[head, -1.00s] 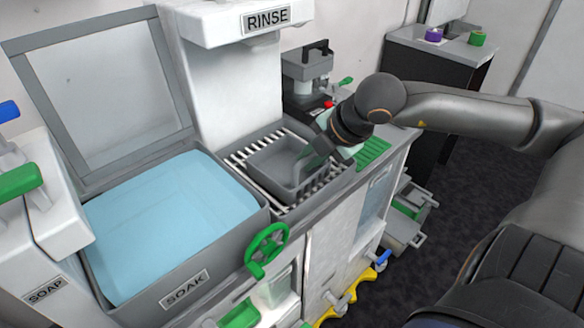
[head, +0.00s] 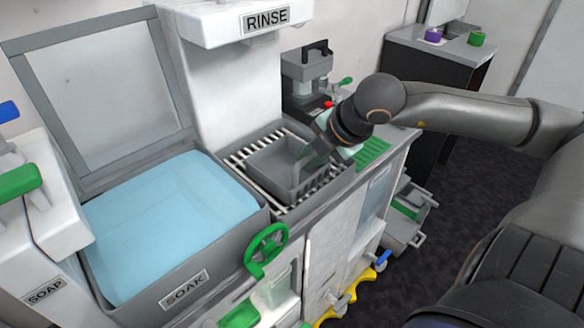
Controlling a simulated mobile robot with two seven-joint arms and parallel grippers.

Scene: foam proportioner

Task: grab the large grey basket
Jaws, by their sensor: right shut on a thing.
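The large grey basket (head: 272,163) sits on the slatted rack (head: 250,188) under the RINSE unit. It is an open, box-shaped grey bin and looks upright. My right gripper (head: 310,158) reaches in from the right and is shut on the basket's right side wall. The fingertips are partly hidden against the grey of the basket. My left gripper does not show in the head view.
Left of the rack is the SOAK tank (head: 165,225) with light blue liquid and its lid raised. A green valve wheel (head: 266,249) is at its front right corner. A grey machine (head: 307,75) stands behind the rack. Dark floor (head: 450,200) lies to the right.

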